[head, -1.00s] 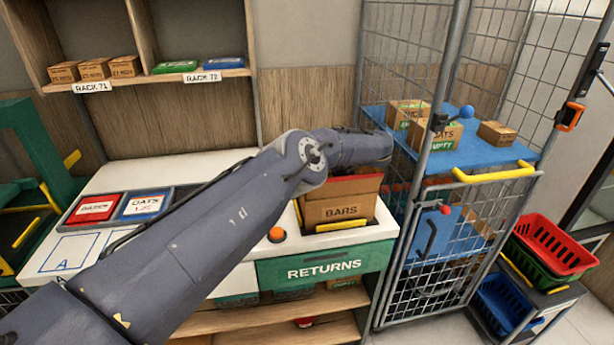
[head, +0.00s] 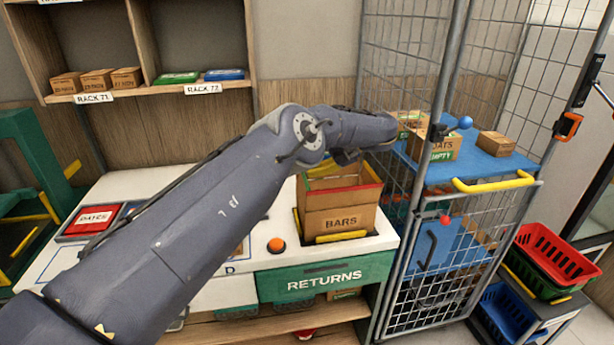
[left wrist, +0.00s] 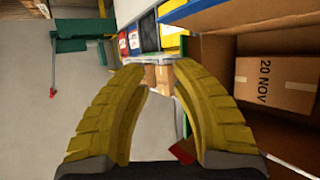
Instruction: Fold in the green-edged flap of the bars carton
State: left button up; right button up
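The bars carton (head: 338,218) stands upright in a yellow-edged recess at the right end of the counter, its top open. A red-edged flap (head: 372,193) shows at its rim, and a yellowish edge (head: 325,170) shows at the back. My right gripper is not in view.
A wire cage (head: 440,250) with blue shelves and cartons stands close to the right. A rack shelf (head: 150,92) with small boxes is behind. A 20 NOV box (left wrist: 275,82) shows in the left wrist view.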

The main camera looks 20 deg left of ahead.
pick_arm(q)
jog(key=shift+r, duration=1.05)
jog(key=shift+r, duration=0.1)
jog(key=shift+w+a+r+h, duration=0.15)
jog(key=shift+a+r+h, duration=0.15)
jog(key=shift+a+r, duration=0.55)
jog(key=s+d+r+t+h, duration=0.2)
jog(key=s+d+r+h, duration=0.2)
jog(key=s+d+h, duration=0.15)
jog(key=n, duration=0.2)
send_near(299, 191)
jog(key=x, duration=0.8)
jog(key=shift+w+r, duration=0.1)
jog(key=shift+c, duration=0.5)
grip_shut()
